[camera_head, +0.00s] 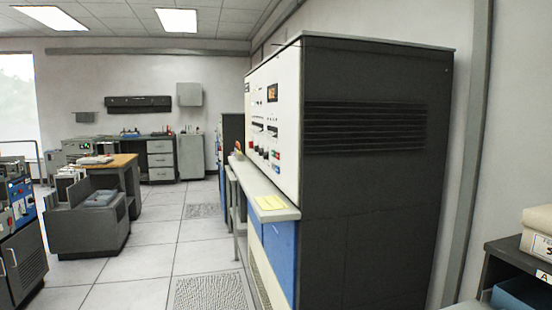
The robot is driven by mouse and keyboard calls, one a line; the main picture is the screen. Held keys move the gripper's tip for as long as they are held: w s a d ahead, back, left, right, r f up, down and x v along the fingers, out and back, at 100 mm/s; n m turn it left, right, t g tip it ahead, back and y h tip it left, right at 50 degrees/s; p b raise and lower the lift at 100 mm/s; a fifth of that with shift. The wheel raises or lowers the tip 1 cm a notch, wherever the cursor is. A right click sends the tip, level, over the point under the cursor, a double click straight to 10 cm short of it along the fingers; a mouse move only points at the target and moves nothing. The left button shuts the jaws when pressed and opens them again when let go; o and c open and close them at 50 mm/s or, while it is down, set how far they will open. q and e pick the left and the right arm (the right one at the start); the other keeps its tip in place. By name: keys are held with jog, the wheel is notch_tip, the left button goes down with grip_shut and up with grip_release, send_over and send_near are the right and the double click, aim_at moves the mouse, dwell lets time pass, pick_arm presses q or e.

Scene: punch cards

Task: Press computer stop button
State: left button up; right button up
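The computer (375,190) is a tall dark grey cabinet just right of the middle, seen mostly from its vented side. Its white front panel (286,100) faces left and shows at a steep slant. The panel carries a small amber display (272,93), dark switches, and small coloured buttons (276,155), with red and green among them low on the near side. I cannot tell from here which one is the stop button. Neither of my grippers is in view.
Tiled floor (140,262) is free left of the computer. A grey machine (88,222) and a blue-panelled cabinet (22,200) stand left. A dark rack (500,262) with boxes is at lower right.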

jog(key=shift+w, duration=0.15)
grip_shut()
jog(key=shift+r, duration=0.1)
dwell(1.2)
